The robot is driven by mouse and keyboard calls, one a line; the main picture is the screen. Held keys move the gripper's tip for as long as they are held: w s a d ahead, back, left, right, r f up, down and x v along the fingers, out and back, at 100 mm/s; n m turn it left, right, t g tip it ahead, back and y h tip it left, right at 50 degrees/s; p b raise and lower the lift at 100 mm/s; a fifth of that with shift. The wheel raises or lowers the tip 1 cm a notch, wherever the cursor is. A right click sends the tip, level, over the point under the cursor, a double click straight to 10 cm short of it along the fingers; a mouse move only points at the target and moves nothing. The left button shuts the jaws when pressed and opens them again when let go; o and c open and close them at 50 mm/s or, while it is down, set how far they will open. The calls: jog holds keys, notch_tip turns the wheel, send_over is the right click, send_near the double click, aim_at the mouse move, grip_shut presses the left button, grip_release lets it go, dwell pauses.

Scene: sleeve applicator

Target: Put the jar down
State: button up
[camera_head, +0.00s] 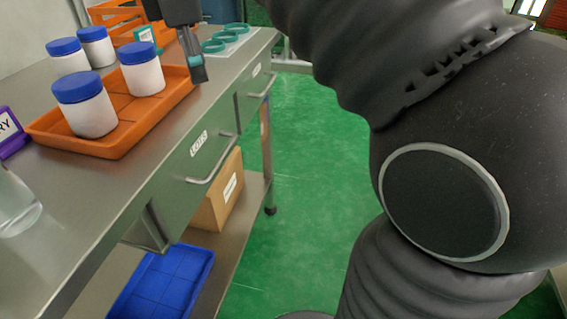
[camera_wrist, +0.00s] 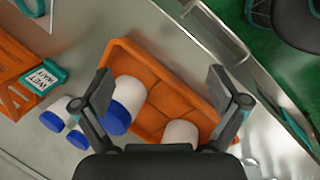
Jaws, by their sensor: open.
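Several white jars with blue lids stand upright. One jar (camera_head: 84,108) is in the near part of the orange tray (camera_head: 117,148), and another jar (camera_head: 142,72) is farther back in the same tray. My gripper (camera_head: 196,70) is over the tray's far right side, to the right of the farther jar. In the wrist view, my gripper (camera_wrist: 160,85) has its fingers spread apart with nothing clasped. The tray (camera_wrist: 168,75) shows between them. One jar (camera_wrist: 131,92) is by the left finger; the other jar (camera_wrist: 180,132) is partly hidden by the gripper body.
Two more jars (camera_head: 68,58) (camera_head: 97,47) stand behind the tray on the metal bench (camera_head: 120,205). Teal rings (camera_head: 213,46) lie on a white sheet at the far end. A clear glass (camera_head: 16,205) and purple sign (camera_head: 10,130) stand at left. The green floor is clear.

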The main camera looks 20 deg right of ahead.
jog(key=s+d+f+m+t, duration=0.1)
jog(key=s+d+f+m, duration=0.3)
jog(key=s+f+m, duration=0.5)
jog(key=s+d+f+m+t, duration=0.1)
jog(key=s+d+f+m, duration=0.3)
jog(key=s+f+m, duration=0.4)
notch_tip(320, 180, down, 5)
jog(key=shift+s+f+m+y, duration=0.2)
jog(key=shift+s+m+y, duration=0.2)
jog(key=shift+s, duration=0.65)
